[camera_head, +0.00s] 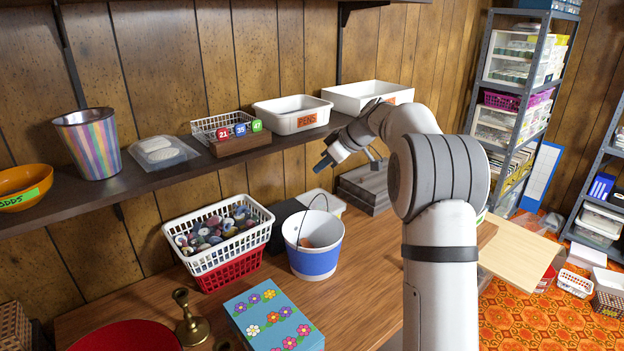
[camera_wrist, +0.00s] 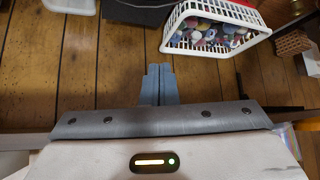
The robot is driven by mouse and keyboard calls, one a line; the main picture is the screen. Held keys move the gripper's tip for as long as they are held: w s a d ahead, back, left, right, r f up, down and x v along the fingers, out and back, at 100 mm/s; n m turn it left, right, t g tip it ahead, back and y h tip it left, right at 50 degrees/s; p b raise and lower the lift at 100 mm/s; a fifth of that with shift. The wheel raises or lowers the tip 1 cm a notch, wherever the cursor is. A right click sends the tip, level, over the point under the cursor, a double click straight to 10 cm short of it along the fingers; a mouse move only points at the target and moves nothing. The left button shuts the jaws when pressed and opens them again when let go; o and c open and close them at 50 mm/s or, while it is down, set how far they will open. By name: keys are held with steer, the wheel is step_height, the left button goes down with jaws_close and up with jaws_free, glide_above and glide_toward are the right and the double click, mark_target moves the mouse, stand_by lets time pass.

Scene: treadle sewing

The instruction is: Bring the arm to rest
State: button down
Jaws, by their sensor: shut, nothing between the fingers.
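My arm rises at the right of the head view and bends over at the top toward the shelf. My gripper (camera_head: 324,163) is in the air just in front of the shelf's right part, above the table. In the wrist view my gripper (camera_wrist: 159,70) has its two grey fingers together, with nothing between them. Behind the fingers is the brown wood-panel wall. My arm hides part of the table and the wall behind it.
The wooden shelf (camera_head: 95,192) holds white bins (camera_head: 292,115), a striped cup (camera_head: 88,142) and an orange bowl (camera_head: 24,187). On the table are a white basket (camera_head: 218,232) of colourful items, a blue-and-white bucket (camera_head: 313,243), a flowered box (camera_head: 272,316) and a brass candlestick (camera_head: 190,325).

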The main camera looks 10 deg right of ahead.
steer(key=s+r+m+h, duration=0.2)
steer(key=s+m, duration=0.1)
steer(key=s, duration=0.8)
steer(key=s+d+f+m+g+h, duration=0.1)
steer(key=s+f+m, duration=0.3)
steer(key=s, duration=1.2)
steer(key=s+d+f+m+g+h, duration=0.1)
steer(key=s+f+m+h, duration=0.2)
steer(key=s, duration=1.3)
step_height(320, 180, down, 4)
steer(key=shift+s+r+m+h, duration=0.15)
steer(key=shift+s+m+h, duration=0.05)
steer(key=shift+m+h, duration=0.25)
